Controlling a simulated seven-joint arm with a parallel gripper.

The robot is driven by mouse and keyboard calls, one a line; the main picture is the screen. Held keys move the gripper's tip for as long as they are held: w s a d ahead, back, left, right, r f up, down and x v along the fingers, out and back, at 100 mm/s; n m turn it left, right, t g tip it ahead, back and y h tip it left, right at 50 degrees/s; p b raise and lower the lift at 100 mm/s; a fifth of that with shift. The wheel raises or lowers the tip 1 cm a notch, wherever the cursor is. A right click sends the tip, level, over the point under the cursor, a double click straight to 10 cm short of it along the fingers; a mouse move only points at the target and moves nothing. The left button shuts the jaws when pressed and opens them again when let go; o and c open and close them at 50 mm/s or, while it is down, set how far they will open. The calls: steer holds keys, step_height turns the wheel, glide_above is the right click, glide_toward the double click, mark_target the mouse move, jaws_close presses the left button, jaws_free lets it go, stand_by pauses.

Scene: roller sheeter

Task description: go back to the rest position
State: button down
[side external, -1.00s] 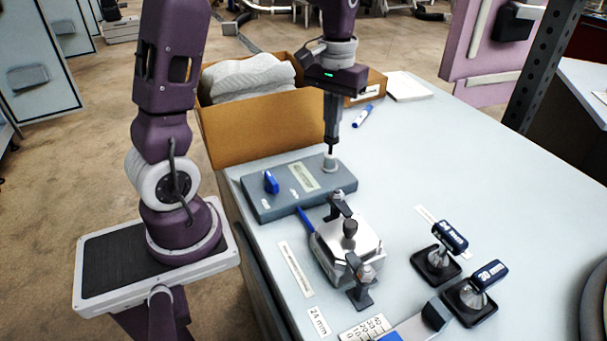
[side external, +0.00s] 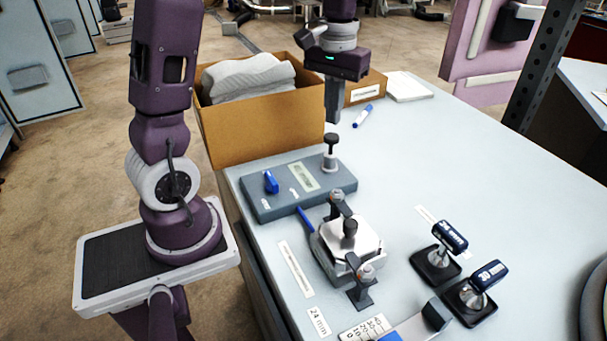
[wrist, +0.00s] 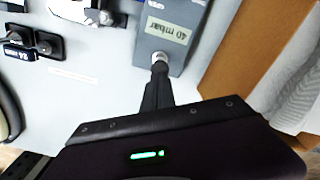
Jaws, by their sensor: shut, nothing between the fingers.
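My gripper (side external: 333,120) is above the back right part of the grey control box (side external: 262,205) in the side external view. It is shut and empty. Below it, a black-topped knob on a light grey post (side external: 330,160) stands upright on the box, apart from the fingers. In the wrist view my gripper (wrist: 156,80) points up the picture, and its fingers overlap the post in the picture. A label on the box (wrist: 166,30) there reads "40 mbar".
A cardboard box (side external: 262,130) with grey folded material stands behind the control box. A clamp-like metal device (side external: 347,250) sits in front. Two dark stands with blue-labelled handles (side external: 450,237) (side external: 489,276) are at right. A blue marker (side external: 362,116) lies at the back.

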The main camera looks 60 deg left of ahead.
stand_by(0.4)
steer(key=s+d+r+m+t, duration=0.2)
steer(key=s+d, duration=0.4)
steer(key=s, duration=0.3)
steer(key=s+d+r+m+t, duration=0.3)
steer(key=s+d, duration=0.3)
steer(key=s, duration=0.3)
steer(key=shift+d+r+m+t, duration=0.3)
steer(key=shift+d+r+m, duration=0.05)
steer(key=shift+m, duration=0.15)
